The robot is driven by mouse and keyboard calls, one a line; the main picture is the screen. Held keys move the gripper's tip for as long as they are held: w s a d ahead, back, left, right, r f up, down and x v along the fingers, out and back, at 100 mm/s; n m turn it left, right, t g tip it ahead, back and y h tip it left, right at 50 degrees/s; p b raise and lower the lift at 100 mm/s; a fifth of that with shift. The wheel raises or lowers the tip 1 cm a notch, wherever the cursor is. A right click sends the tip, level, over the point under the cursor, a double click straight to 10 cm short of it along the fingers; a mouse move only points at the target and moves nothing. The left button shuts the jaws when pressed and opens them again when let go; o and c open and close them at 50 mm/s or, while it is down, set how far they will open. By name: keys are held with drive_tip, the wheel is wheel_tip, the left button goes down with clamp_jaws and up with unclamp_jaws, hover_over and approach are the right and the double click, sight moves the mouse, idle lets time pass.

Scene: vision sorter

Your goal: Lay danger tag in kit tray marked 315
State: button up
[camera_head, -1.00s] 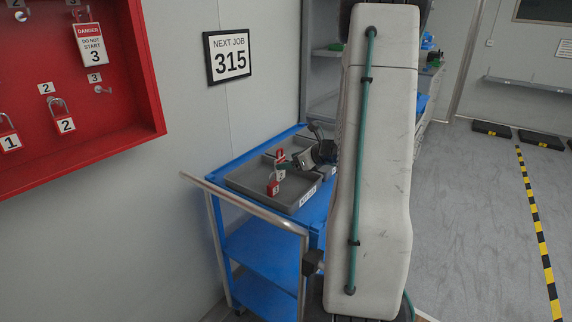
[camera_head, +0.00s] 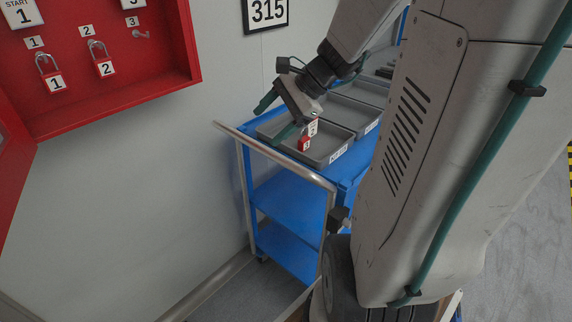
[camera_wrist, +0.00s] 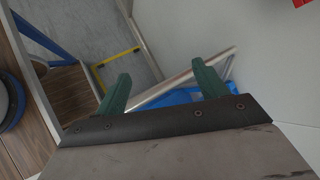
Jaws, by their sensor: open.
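Another tag (camera_head: 133,3) is cut off by the top edge. The near grey kit tray (camera_head: 335,137) stands on the blue cart; its front label is too small to read. A red padlock (camera_head: 304,144) with a small white numbered piece above it (camera_head: 313,128) shows in that tray. My gripper (camera_head: 276,118) is open above the tray's left part. In the wrist view its green fingers (camera_wrist: 161,72) are apart with nothing between them.
A sign reading 315 (camera_head: 267,11) hangs on the wall. Padlocks 1 (camera_head: 55,82) and 2 (camera_head: 104,67) hang in the cabinet; hook 3 (camera_head: 140,34) is bare. A second grey tray (camera_head: 359,112) stands behind the first. The cart's rail (camera_head: 285,158) runs along its near end.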

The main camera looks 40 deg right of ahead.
drive_tip(key=s+a+r+n+g+h, duration=0.1)
drive_tip(key=s+a+r+n+g, duration=0.15)
drive_tip(key=s+a+n, duration=0.5)
drive_tip(key=s+a+n+g+h, duration=0.2)
drive_tip(key=s+a+n+h, duration=0.3)
drive_tip(key=s+n, duration=0.4)
drive_tip(key=shift+n+h, duration=0.3)
drive_tip(key=shift+n, duration=0.95)
